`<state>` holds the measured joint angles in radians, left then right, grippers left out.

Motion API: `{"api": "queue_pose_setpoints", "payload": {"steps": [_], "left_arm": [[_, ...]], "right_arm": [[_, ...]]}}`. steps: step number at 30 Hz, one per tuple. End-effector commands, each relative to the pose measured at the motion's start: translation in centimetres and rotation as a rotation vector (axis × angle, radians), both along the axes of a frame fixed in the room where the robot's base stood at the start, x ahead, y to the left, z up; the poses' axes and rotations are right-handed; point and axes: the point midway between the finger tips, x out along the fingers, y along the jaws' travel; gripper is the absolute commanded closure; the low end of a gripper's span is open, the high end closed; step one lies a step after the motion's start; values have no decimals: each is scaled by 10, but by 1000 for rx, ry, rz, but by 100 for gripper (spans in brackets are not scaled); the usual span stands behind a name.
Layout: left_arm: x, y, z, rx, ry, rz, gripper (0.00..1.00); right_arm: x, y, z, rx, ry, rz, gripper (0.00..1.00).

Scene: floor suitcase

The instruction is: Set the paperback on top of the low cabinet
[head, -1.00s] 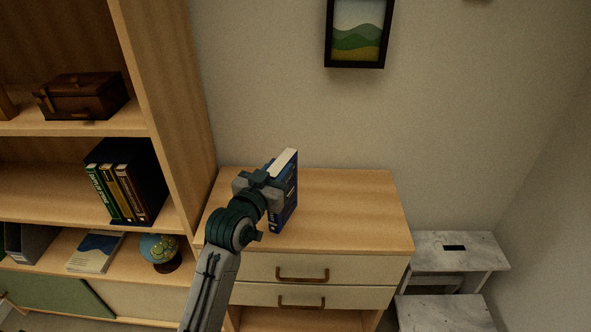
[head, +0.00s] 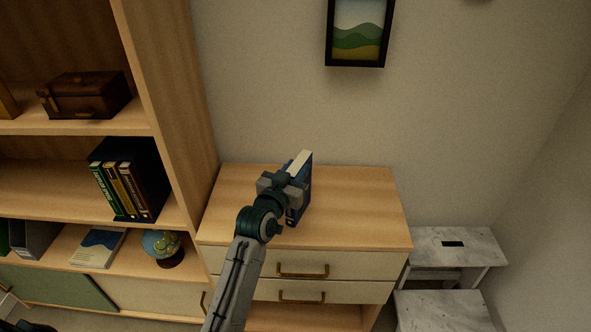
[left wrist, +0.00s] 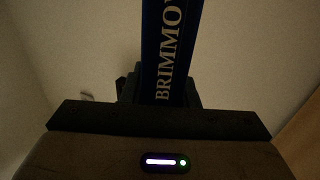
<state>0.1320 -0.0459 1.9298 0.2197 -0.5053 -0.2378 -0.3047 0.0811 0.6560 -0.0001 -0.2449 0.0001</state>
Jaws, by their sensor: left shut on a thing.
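The paperback (head: 302,176) is blue with pale page edges. My left gripper (head: 284,188) is shut on it and holds it upright over the low cabinet (head: 357,207). Whether the book's lower end touches the cabinet top cannot be told. In the left wrist view the blue spine of the paperback (left wrist: 164,45) shows large pale letters and stands between the jaws (left wrist: 160,100). The cabinet is light wood with two pale drawers and a bare top.
A tall wooden bookshelf (head: 170,90) stands against the cabinet's left side, with books, a brown case (head: 84,95) and a globe (head: 163,246). A grey step stool (head: 455,245) is on the right. A framed picture (head: 358,32) hangs above. The cabinet top's right half is clear.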

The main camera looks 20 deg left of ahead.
Motion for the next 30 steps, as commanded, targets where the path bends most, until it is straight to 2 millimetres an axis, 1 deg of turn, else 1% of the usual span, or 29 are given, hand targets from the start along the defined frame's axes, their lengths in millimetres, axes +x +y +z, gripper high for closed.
{"api": "queue_pose_setpoints", "payload": {"steps": [1, 2, 4, 5, 14, 17, 20, 27, 30], "left_arm": [[0, 0, -2, 0, -1, 0, 100], [0, 0, -2, 0, 1, 0, 67], [0, 0, -2, 0, 1, 0, 53], [0, 0, -2, 0, 1, 0, 51], [0, 0, 1, 0, 0, 0, 51], [-8, 1, -1, 1, 1, 0, 51], [-25, 3, -2, 1, 1, 0, 51], [-77, 9, -2, 1, 2, -1, 51], [-95, 11, -1, 1, 1, -1, 51]], "right_arm": [[0, 0, -2, 0, 1, 0, 68], [0, -1, -1, -1, 2, 0, 68], [-1, -1, -1, -1, 3, 0, 68], [-1, -1, -1, -1, 3, 0, 68], [-1, -1, 1, -1, 3, 0, 68], [-1, 0, -2, 0, 3, 0, 68], [-1, 0, -6, 0, 3, 0, 68], [1, 0, -15, 0, 5, 0, 68], [2, 0, -17, 0, 3, 0, 68]]}}
